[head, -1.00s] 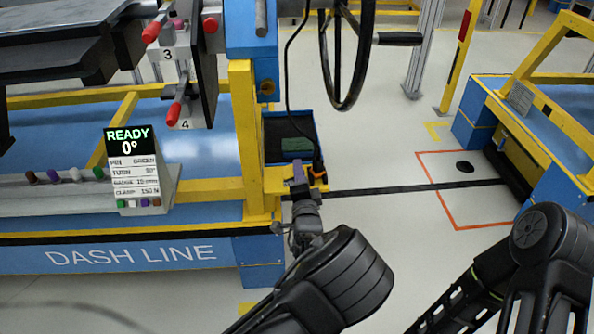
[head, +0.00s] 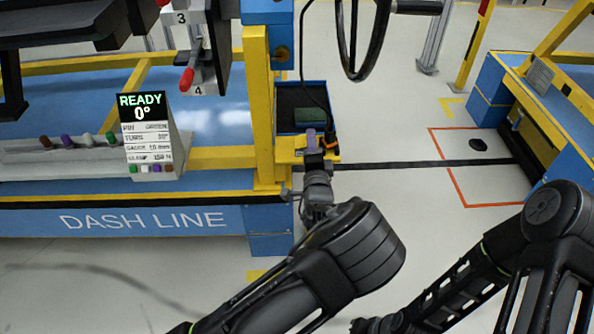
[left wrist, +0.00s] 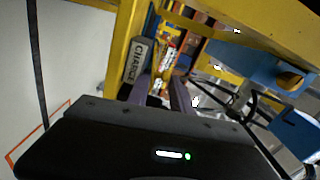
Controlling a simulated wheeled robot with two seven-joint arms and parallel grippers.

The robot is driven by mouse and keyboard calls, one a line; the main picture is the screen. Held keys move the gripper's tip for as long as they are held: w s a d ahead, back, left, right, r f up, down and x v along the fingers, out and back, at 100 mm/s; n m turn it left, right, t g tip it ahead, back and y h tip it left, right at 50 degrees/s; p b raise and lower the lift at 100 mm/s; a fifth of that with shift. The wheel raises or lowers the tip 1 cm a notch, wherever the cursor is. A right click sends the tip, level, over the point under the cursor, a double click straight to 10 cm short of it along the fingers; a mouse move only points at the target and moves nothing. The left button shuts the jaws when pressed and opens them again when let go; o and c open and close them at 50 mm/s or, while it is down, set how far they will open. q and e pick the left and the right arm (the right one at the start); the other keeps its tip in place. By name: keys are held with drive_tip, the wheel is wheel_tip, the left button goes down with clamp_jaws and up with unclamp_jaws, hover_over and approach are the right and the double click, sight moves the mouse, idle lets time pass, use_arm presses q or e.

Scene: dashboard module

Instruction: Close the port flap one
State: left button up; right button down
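My left gripper (head: 312,138) is at the yellow bracket (head: 287,157) on the right end of the dash line bench in the head view. In the left wrist view its two purple fingers (left wrist: 160,92) stand apart, with a gap between them. A grey plate marked CHARGE (left wrist: 137,61) is just beyond the fingers. I cannot pick out port flap one, and cannot tell whether the fingers touch anything. My right arm (head: 470,270) is at the lower right in the head view; its fingertips cannot be made out.
A blue tray (head: 287,92) with a green block (head: 309,115) lies behind the left gripper. A black cable hangs to an orange-ended plug (head: 331,142) beside it. A steering wheel (head: 366,40) is above right. The READY display (head: 150,140) stands left. Open floor lies right.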

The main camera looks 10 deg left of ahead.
use_arm(q)
drive_tip(key=shift+s+f, duration=0.1)
drive_tip(key=shift+f, duration=0.25)
